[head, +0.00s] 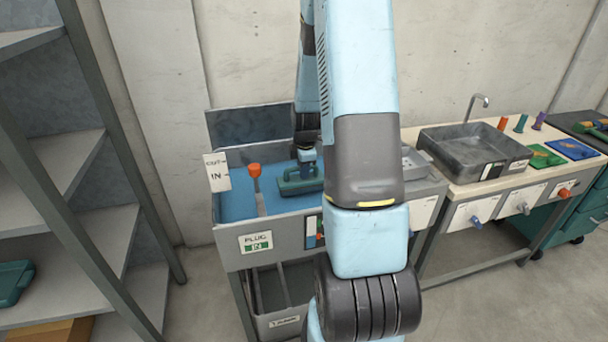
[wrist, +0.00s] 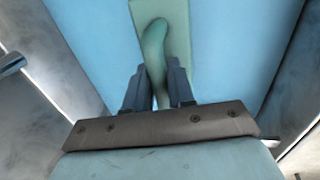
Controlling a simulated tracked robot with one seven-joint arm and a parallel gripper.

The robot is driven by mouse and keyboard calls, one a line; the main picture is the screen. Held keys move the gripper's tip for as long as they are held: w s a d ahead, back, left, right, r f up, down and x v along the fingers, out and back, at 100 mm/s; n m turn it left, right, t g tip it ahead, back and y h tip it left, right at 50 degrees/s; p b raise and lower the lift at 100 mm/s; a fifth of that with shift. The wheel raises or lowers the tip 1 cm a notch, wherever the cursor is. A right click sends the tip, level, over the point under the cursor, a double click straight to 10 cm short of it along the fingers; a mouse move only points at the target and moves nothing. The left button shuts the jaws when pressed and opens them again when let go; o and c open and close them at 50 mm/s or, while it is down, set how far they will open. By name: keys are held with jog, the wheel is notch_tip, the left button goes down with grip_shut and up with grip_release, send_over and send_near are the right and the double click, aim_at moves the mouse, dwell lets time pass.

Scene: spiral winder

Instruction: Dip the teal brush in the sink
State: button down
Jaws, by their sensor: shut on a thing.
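The teal brush (head: 298,187) is a flat teal block with a raised handle. It is in the blue-floored bin (head: 285,238) left of centre in the head view. My gripper (head: 307,167) comes down on it from above and is shut on its handle. In the wrist view the brush (wrist: 154,42) runs between the two fingers (wrist: 158,80), over a pale green base and blue floor. I cannot tell whether its underside touches the floor. The grey sink (head: 450,166) with a tap (head: 478,104) is on the bench to the right, and no brush is in it.
An orange-topped tool (head: 255,175) stands in the bin, left of the brush. A white "IN" sign (head: 217,172) is at the bin's left edge. Grey shelves (head: 75,205) stand at far left.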

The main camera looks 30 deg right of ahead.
notch_tip(320, 180, up, 14)
jog(key=shift+r, duration=0.25)
dwell(1.1)
dwell(0.4)
